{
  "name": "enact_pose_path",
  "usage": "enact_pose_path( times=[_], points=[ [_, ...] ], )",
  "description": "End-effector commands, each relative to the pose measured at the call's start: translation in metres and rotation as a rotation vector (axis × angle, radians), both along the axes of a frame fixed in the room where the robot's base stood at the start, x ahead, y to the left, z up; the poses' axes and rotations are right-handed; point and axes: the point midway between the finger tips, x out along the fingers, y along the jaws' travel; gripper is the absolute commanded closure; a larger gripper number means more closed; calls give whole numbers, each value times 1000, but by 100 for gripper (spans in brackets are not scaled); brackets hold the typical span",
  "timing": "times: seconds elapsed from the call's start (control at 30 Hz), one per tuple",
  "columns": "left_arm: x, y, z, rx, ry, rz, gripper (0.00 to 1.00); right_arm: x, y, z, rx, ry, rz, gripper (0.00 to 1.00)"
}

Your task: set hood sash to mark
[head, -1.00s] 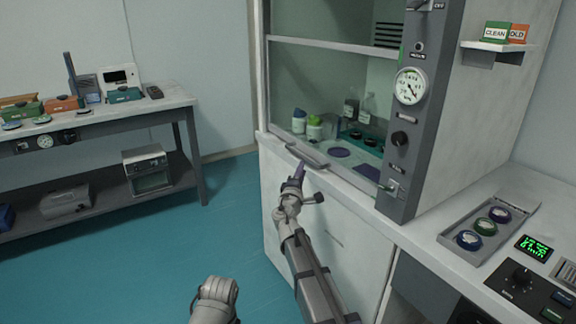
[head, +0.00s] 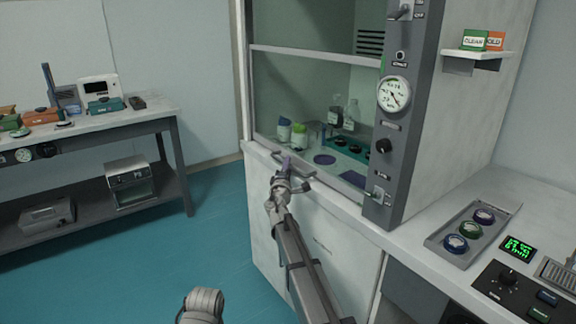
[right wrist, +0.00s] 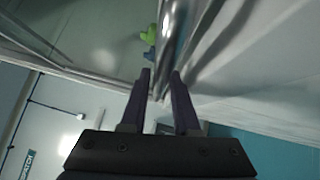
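The fume hood's glass sash (head: 312,95) is low, with its bottom edge near the white sill. A grey bar handle (head: 296,183) sticks out from its lower edge. A small green mark (head: 383,63) shows on the edge of the grey control post (head: 398,140). My right gripper (head: 286,165) is at the left part of the handle. In the right wrist view its two dark fingers (right wrist: 162,73) are apart, with the shiny handle bar (right wrist: 170,45) running between or just beyond their tips; contact cannot be told. My left gripper is out of view.
Bottles (head: 299,135) and a teal tray (head: 345,148) stand inside the hood behind the glass. At right, a counter holds a grey tray (head: 440,241) of round pots and a control box (head: 515,290). A side bench (head: 150,116) stands left; blue floor lies between.

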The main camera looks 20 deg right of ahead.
Motion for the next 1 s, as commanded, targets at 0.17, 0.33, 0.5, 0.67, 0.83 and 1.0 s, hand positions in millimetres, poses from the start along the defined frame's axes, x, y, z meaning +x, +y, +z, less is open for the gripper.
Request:
enact_pose_path(
  times=[0.17, 0.33, 0.5, 0.67, 0.83, 1.0],
  points=[
    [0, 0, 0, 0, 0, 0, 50, 2, -1, 0, 0, 0, 1, 71],
    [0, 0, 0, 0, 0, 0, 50, 1, -1, 0, 0, 0, 0, 81],
    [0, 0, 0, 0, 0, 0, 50, 1, -1, 0, 0, 0, 0, 100],
    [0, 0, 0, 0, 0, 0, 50, 1, -1, 0, 0, 0, 0, 100],
    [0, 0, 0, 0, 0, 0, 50, 1, -1, 0, 0, 0, 0, 100],
    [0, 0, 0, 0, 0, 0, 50, 1, 0, 0, 0, 0, 1, 100]
  ],
)
